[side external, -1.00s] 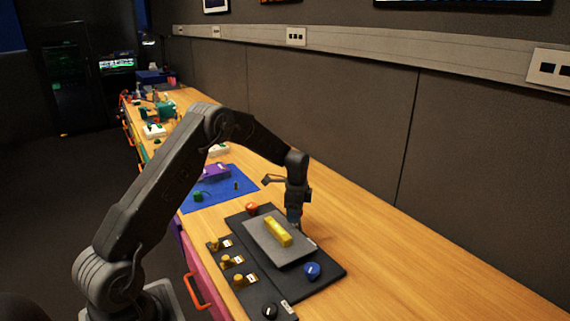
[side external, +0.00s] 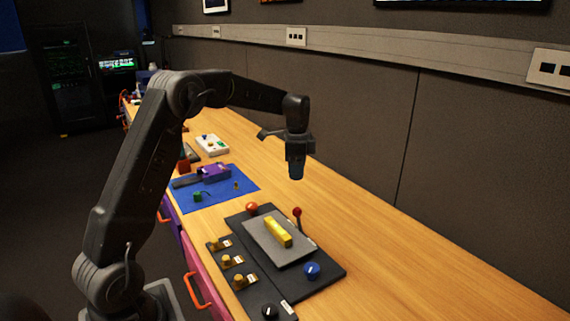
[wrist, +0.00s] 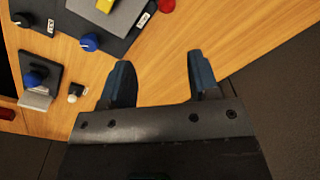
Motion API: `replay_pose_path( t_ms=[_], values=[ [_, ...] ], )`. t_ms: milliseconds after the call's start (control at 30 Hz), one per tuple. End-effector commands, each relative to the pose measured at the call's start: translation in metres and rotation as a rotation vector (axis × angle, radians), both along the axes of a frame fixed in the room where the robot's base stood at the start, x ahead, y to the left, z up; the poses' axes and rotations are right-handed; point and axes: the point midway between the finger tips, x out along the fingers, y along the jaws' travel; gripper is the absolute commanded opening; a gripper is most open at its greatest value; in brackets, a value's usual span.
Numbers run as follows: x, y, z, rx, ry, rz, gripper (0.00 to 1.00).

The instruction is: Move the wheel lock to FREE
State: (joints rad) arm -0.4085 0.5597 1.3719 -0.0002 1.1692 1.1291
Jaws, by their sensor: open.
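The dark trackball panel (side external: 327,284) lies on the wooden bench. A lever with a red ball top (side external: 297,212) stands at the far side of its raised grey plate (side external: 263,242), beside a small white label. The label is too small to read, so I cannot tell for certain which control is the wheel lock or which setting it has. My gripper (side external: 296,177) is open and empty in the air, above and beyond the lever. Its two spread fingers (wrist: 158,62) show in the wrist view.
A yellow bar (side external: 278,231) lies on the grey plate. A blue mat (side external: 235,199) lies behind. The bench right of the panel is clear.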

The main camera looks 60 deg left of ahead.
Motion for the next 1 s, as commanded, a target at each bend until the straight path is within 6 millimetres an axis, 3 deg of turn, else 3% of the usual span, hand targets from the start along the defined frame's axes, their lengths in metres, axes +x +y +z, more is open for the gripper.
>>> replay_pose_path(
  t_ms=[500,1000],
  values=[
    [-0.047,-0.066,0.06,0.015,-0.105,0.157,0.56],
    [-0.109,-0.121,0.095,-0.005,-0.208,0.313,0.56]
  ],
)
